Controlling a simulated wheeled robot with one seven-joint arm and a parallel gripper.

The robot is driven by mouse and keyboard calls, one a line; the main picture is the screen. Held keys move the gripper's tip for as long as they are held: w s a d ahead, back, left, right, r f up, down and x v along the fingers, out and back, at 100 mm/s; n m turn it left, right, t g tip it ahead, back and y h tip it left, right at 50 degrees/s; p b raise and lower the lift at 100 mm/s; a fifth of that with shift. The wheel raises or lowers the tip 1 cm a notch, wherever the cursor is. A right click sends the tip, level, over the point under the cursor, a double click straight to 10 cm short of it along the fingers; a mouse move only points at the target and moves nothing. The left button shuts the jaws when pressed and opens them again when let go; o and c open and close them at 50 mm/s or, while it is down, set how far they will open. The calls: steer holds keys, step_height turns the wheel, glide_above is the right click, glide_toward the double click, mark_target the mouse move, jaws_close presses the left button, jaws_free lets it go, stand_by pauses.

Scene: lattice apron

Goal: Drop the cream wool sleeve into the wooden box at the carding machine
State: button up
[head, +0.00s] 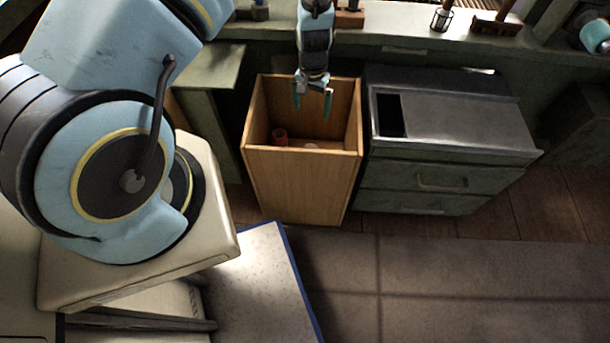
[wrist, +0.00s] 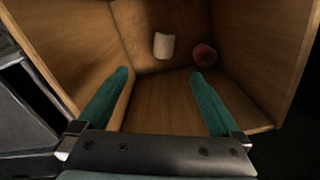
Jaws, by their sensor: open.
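The wooden box (head: 302,182) stands open-topped on the floor against the green bench in the head view. My gripper (head: 313,100) hangs over its opening, pointing down. In the wrist view my gripper (wrist: 160,100) is open, with its two teal fingers apart and nothing between them. The cream wool sleeve (wrist: 164,46) lies inside the box on the bottom, apart from the fingers. In the head view only a small pale part of it (head: 312,146) shows above the box's front edge.
A reddish sleeve (head: 280,136) is also inside the box; it shows in the wrist view (wrist: 204,56). A green drawer cabinet with a metal top (head: 465,125) stands close on the right. Tools lie on the bench behind. The floor in front is clear.

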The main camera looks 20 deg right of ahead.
step_height(320, 180, up, 10)
steer(key=shift+r+b, duration=0.2)
steer(key=shift+b, duration=0.2)
stand_by(0.3)
